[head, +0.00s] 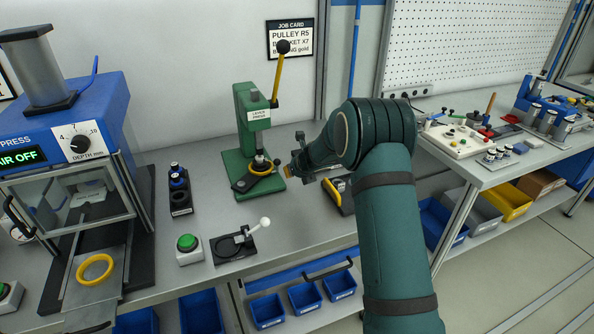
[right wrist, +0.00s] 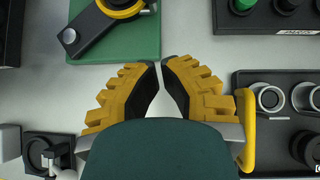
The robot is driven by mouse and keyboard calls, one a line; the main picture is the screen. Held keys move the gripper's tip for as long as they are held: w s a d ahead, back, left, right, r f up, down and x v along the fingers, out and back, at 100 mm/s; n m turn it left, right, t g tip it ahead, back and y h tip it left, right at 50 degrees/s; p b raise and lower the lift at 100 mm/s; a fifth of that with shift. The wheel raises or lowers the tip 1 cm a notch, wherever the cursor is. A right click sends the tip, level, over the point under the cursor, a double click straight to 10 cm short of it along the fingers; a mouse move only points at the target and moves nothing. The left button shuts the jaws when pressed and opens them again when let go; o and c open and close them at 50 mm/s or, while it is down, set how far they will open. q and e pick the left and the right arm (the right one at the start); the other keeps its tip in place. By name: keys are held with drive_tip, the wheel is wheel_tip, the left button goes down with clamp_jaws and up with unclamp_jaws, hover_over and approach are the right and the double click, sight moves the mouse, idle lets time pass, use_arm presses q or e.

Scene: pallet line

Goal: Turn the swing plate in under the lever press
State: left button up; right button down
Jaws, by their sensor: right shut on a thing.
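The green lever press (head: 245,125) stands on the bench with its yellow lever (head: 278,75) upright. The dark swing plate (head: 243,184) lies on its green base, with a yellow ring (head: 272,171) that appears under the ram. In the right wrist view the swing plate (right wrist: 92,40) juts past the green base (right wrist: 140,45), with a grey knob (right wrist: 68,36) at its outer end. My right gripper (head: 291,172) is right of the press base, apart from the plate. In the right wrist view its yellow, black-tipped fingers (right wrist: 160,75) are close together; what they hold cannot be made out.
A green button (head: 188,243) and a black fixture with a white-knobbed lever (head: 234,246) stand in front. A two-post black holder (head: 180,195) stands left of the press, beside the blue press (head: 70,125). A yellow-handled black tray (head: 336,192) is right of my gripper.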

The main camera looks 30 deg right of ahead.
drive_tip(key=shift+v, duration=0.9)
